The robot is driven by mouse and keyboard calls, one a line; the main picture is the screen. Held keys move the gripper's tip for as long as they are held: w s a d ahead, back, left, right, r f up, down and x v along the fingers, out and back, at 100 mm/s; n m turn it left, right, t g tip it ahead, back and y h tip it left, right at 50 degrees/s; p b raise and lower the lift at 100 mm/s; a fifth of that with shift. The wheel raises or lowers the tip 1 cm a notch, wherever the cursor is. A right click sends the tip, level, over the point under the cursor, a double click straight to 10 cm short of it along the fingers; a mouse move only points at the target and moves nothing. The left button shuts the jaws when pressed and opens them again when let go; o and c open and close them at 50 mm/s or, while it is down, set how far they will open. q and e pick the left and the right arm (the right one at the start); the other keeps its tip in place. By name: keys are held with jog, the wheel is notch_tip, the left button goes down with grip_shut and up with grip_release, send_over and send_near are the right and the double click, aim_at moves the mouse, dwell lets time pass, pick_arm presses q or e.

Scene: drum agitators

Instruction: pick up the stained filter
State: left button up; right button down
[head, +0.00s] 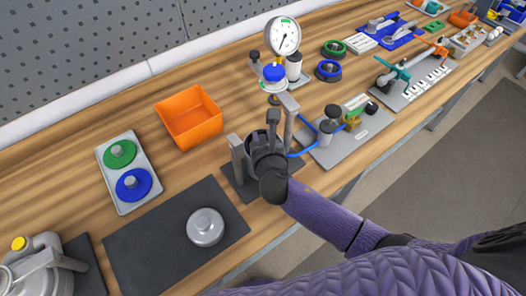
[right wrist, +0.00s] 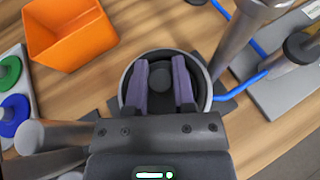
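My right gripper (head: 270,160) is over a round housing between two upright grey posts, and in the head view it hides most of that housing. In the right wrist view its two purple-grey fingers (right wrist: 161,64) are apart, over a pale-rimmed round cup (right wrist: 209,96) with a dark inside. No stain shows, so I cannot tell whether the knobbed part is the stained filter. My left gripper is not in view.
A silver round lid (head: 205,227) lies on a black mat (head: 145,238). An orange bin (head: 189,117) and a tray (head: 148,172) with green and blue knobbed discs stand to the left. A pressure gauge (head: 283,36) stands behind the housing; blue tubing (head: 304,150) runs on its right.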

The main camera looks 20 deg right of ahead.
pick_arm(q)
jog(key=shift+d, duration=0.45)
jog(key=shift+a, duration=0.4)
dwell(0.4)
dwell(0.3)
